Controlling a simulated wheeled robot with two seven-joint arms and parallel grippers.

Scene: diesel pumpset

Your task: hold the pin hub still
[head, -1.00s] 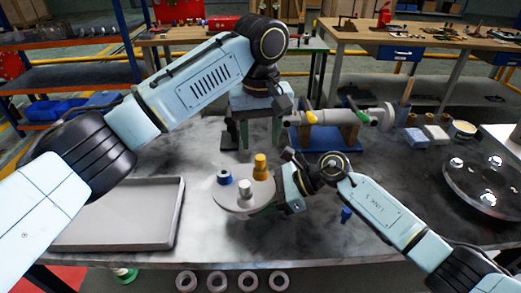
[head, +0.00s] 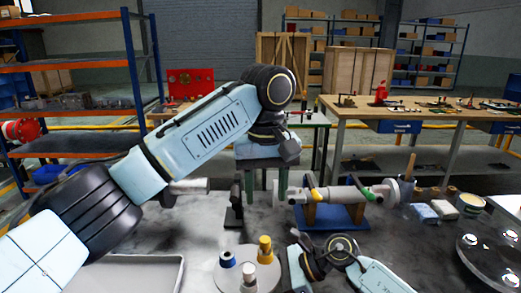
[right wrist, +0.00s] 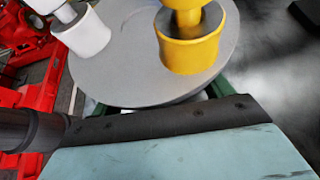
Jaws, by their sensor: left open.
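The pin hub (head: 262,280), a grey disc with a blue, a white and a yellow pin standing on it, is at the bottom centre of the head view. It also shows in the right wrist view (right wrist: 130,90), with the white and yellow pins. My right gripper (right wrist: 160,122) is right at the disc's edge. Its green fingers show apart at both sides and run under the disc, where their tips are hidden. I cannot tell whether they press on the hub. My left gripper (head: 265,188) is open, pointing down beyond the hub, apart from it.
A grey shaft assembly (head: 345,194) rests on a blue stand (head: 330,217) right of my left gripper. A grey tray (head: 140,262) lies at the left. A round dark plate with shiny discs (head: 492,262), a tin (head: 470,203) and small blocks are at the right.

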